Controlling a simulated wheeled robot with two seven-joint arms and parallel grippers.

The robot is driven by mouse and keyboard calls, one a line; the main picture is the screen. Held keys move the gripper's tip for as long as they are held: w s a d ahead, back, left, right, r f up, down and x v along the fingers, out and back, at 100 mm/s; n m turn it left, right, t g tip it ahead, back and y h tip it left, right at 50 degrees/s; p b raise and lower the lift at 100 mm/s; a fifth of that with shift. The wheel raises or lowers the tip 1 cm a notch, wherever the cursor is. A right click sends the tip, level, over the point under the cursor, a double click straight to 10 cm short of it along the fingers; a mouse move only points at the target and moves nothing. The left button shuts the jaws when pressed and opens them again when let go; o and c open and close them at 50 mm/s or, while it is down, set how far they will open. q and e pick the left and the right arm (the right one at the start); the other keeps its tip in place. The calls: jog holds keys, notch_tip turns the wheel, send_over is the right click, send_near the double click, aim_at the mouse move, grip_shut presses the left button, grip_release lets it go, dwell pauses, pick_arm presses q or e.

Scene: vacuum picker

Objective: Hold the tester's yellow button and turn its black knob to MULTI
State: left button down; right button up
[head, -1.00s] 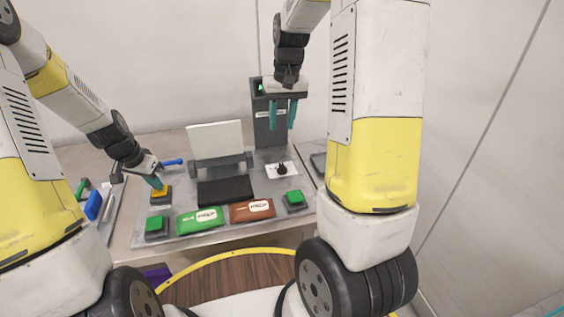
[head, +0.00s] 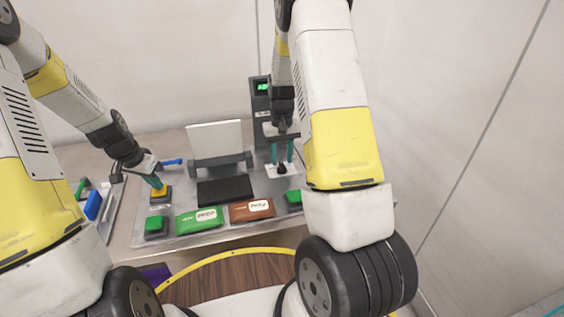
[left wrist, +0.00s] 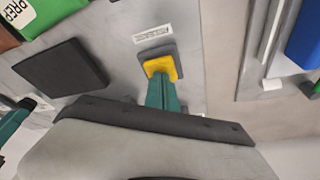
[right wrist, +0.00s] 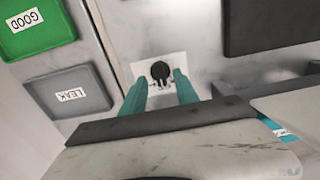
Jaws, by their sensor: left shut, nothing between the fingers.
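The yellow button (left wrist: 160,66) sits on a dark square base on the grey tester plate. My left gripper (head: 158,184) is shut with its teal fingertips on the button, and the left wrist view shows the fingers over its near edge. The black knob (right wrist: 161,72) stands on a white label plate (right wrist: 142,68) on the tester; it also shows in the head view (head: 282,169). My right gripper (right wrist: 160,82) is open, with one teal finger on each side of the knob. Whether they touch it I cannot tell. The label's writing is too small to read.
A dark post with a green display (head: 262,87) stands behind the knob. GOOD (right wrist: 35,27) and LEAK (right wrist: 69,92) trays lie beside the tester.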

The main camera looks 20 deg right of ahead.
pick_arm(q)
jog(key=shift+s+f, duration=0.25)
jog(key=shift+f, duration=0.1)
pick_arm(e)
jog(key=shift+f, duration=1)
